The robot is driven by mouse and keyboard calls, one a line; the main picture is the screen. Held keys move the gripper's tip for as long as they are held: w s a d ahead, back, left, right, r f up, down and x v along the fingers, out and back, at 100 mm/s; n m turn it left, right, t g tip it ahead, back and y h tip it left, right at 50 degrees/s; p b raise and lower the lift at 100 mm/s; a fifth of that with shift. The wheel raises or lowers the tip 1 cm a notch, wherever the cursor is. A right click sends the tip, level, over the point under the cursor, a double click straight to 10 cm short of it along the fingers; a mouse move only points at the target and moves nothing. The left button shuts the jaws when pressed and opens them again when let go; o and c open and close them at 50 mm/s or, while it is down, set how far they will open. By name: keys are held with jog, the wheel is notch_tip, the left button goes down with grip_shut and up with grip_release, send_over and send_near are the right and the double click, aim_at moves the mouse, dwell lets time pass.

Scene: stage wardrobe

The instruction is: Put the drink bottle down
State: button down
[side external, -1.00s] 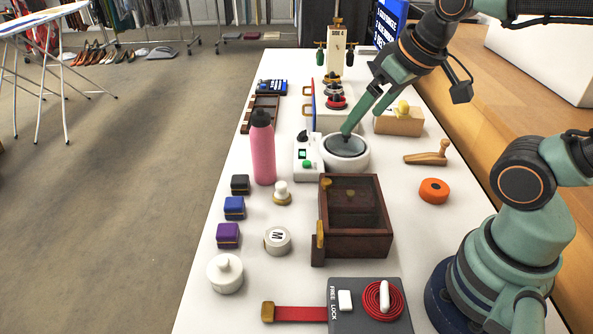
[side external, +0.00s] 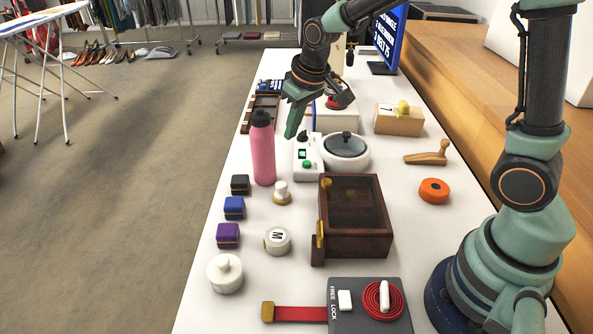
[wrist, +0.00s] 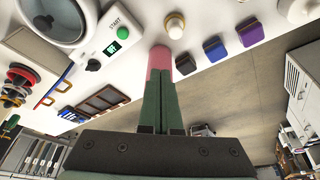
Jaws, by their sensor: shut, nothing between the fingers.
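The drink bottle (side external: 262,152) is pink with a black cap. It stands upright on the white table near its left edge, in the side view. In the wrist view its pink body (wrist: 160,59) shows just past my fingertips, partly hidden behind them. My gripper (side external: 292,130) is shut and empty. In the side view it points down, above the table and just right of the bottle's upper part. In the wrist view the fingers (wrist: 164,82) lie together. I cannot tell whether they touch the bottle.
A white cooker (side external: 346,153) with a lid and a control box (side external: 306,158) stand right of the bottle. Several small boxes, including a blue one (side external: 234,208), line the left side. A brown wooden case (side external: 354,222) stands nearer. The table's left edge is close to the bottle.

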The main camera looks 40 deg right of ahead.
aim_at(263, 116)
jog(key=x, duration=1.3)
jog(key=shift+w+a+f, duration=0.15)
jog(key=shift+w+a, duration=0.15)
jog(key=shift+w, duration=0.1)
jog(key=shift+w+a, duration=0.1)
jog(key=shift+w, duration=1.75)
jog(key=shift+w+a, duration=0.15)
jog(key=shift+w, duration=1.7)
jog(key=v, duration=1)
jog(key=s+d+r+t, duration=0.1)
jog(key=s+d+r, duration=0.2)
jog(key=s+r, duration=0.85)
jog(key=s+t, duration=0.1)
jog(key=s, duration=1.2)
jog(key=shift+s+d+m, duration=0.2)
jog(key=shift+d+m, duration=0.1)
jog(key=shift+d, duration=0.2)
